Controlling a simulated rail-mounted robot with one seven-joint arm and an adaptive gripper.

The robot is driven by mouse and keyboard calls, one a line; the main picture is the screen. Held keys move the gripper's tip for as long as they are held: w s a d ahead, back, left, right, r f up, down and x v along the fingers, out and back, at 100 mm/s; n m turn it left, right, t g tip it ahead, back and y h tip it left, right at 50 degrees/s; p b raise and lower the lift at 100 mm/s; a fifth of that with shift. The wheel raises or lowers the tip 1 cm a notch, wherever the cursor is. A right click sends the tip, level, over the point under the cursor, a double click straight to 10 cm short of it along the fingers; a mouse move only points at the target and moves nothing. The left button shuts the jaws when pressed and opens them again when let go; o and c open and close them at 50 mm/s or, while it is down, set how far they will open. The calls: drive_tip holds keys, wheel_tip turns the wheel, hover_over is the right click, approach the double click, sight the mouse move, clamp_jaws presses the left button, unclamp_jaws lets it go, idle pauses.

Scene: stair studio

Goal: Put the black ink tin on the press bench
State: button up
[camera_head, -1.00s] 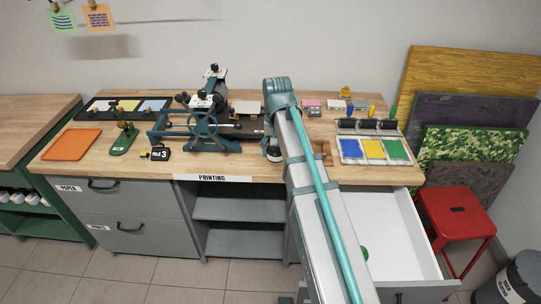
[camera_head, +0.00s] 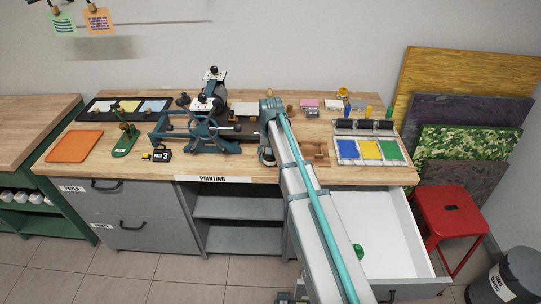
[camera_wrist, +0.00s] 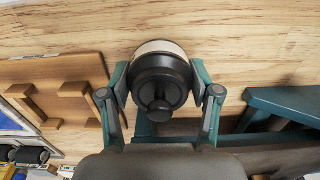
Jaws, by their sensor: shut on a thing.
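The black ink tin (camera_wrist: 158,78), round with a knobbed end and a pale band, sits between the two fingers of my gripper (camera_wrist: 160,72) in the wrist view. The fingers are shut on its sides. The wooden bench top marked PRINTING (camera_head: 210,171) lies behind the tin in the wrist view. In the head view my gripper (camera_head: 267,154) is over the middle of this bench, right of the blue-green press (camera_head: 205,135). I cannot tell whether the tin touches the bench top. My arm hides part of the bench.
A wooden stand (camera_head: 315,151) and an ink tray (camera_head: 368,150) with blue, yellow and green patches are to the right. An open white drawer (camera_head: 385,235) holds a green object (camera_head: 358,250). A red stool (camera_head: 450,212) stands at the right. The front-middle bench strip is clear.

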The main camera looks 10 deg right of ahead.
drive_tip(key=shift+f, duration=0.4)
drive_tip(key=shift+f, duration=0.2)
drive_tip(key=o, duration=1.5)
drive_tip(key=shift+c, duration=0.2)
drive_tip(key=shift+r, duration=0.1)
wheel_tip(320, 180, up, 12)
drive_tip(key=b, duration=0.3)
drive_tip(key=shift+r, duration=0.15)
